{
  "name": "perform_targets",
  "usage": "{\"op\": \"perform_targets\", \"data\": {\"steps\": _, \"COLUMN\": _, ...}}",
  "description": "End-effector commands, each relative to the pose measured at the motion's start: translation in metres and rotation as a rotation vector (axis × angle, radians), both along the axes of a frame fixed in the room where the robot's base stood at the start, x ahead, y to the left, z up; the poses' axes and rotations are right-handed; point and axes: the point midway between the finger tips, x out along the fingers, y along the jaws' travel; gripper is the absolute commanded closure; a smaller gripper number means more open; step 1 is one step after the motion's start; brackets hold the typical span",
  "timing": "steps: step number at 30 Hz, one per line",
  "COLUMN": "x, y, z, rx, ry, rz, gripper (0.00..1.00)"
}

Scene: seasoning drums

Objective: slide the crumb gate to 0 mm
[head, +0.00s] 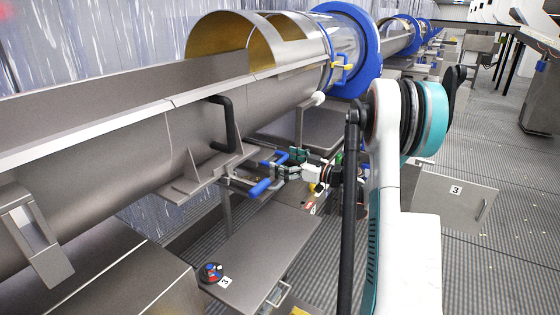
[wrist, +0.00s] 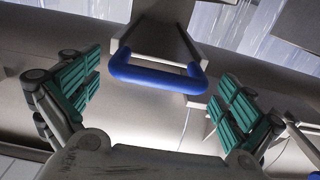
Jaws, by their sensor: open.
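My gripper (head: 294,163) is open below the steel trough, with its green-padded fingers pointing left toward blue handles. In the wrist view, my gripper (wrist: 158,84) has its fingers spread wide to the left and right of a blue U-shaped handle (wrist: 158,78). The handle is fixed to a grey metal slide or bracket, which I take to be the crumb gate. Neither finger appears to touch it. In the head view, blue handle parts show at the near side (head: 262,187) and farther back. No gate scale is readable.
A steel trough (head: 130,150) runs across the left into a blue-ringed drum (head: 350,50). A black curved handle (head: 224,125) hangs on the trough wall. Below is a grey table (head: 250,255) with a small control knob (head: 211,272). A cabinet labelled 3 (head: 455,205) stands right.

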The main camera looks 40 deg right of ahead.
Motion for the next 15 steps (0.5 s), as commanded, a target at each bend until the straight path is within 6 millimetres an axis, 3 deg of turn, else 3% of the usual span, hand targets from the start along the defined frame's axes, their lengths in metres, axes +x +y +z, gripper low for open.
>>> {"op": "perform_targets", "data": {"steps": 9, "x": -0.058, "y": -0.025, "z": 0.001, "rx": 0.0, "ry": -0.001, "rz": -0.004, "gripper": 0.0}}
{"op": "perform_targets", "data": {"steps": 15, "x": -0.087, "y": -0.036, "z": 0.001, "rx": 0.001, "ry": -0.002, "rz": -0.003, "gripper": 0.0}}
